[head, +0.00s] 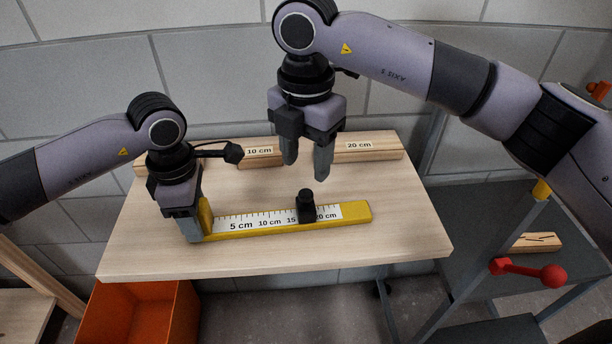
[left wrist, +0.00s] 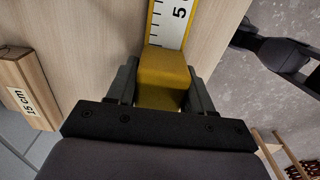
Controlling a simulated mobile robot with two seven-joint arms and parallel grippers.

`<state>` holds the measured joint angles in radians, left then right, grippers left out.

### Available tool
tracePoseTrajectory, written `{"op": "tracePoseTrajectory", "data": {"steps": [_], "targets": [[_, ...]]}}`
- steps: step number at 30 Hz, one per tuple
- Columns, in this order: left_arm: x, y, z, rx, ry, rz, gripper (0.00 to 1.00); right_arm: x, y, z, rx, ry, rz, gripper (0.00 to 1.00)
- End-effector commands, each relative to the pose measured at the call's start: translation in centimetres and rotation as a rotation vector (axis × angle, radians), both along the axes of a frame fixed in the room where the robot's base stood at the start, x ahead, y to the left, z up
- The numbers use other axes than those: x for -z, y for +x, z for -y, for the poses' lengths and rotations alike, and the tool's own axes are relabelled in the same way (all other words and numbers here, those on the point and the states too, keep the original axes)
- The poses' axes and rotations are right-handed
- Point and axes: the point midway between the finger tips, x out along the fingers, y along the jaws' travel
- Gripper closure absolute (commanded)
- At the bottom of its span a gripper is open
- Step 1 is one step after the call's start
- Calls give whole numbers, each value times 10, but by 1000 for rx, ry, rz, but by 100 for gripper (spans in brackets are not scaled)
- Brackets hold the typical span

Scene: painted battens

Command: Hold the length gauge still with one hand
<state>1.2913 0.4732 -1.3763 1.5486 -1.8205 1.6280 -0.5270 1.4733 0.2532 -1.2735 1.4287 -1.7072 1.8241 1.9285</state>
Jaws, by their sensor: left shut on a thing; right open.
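The yellow length gauge (head: 265,229) lies on the wooden table, with a white scale marked 5 cm to 20 cm. A black slider (head: 306,208) sits on it between the 15 and 20 cm marks. My left gripper (head: 192,230) is shut on the yellow end block of the gauge at its left end. The left wrist view shows this block (left wrist: 162,75) between the two fingers. My right gripper (head: 306,165) is open and empty, above the table behind the slider, pointing down.
Battens labelled 10 cm (head: 260,156) and 20 cm (head: 366,148) lie along the table's back edge. A 15 cm batten (left wrist: 24,92) shows in the left wrist view. An orange bin (head: 138,315) stands below the table.

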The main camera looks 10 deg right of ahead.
Motion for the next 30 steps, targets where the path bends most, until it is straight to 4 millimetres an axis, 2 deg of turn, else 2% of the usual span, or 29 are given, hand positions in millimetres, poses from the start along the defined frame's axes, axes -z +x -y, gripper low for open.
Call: {"op": "tracePoseTrajectory", "data": {"steps": [1,3,9,13,23,24,26,27,30], "targets": [[0,0,0,0,-1,1,90,-13,1,0,0,0,4,48],[0,0,0,0,-1,1,90,-26,1,-1,0,1,4,48],[0,0,0,-1,-1,1,90,-51,0,0,0,0,1,48],[-1,0,0,-1,-1,1,90,-57,0,0,-1,1,1,48],[-1,0,0,-1,-1,1,90,-57,0,0,-1,1,-1,48],[-1,0,0,-1,-1,1,42,-57,0,0,-1,1,-1,48],[-1,0,0,-1,-1,1,23,-57,0,0,-1,0,0,48],[-1,0,0,-1,-1,1,19,-57,0,0,-1,0,0,48],[0,0,0,-1,-1,1,19,-57,0,0,-1,0,0,48]]}}
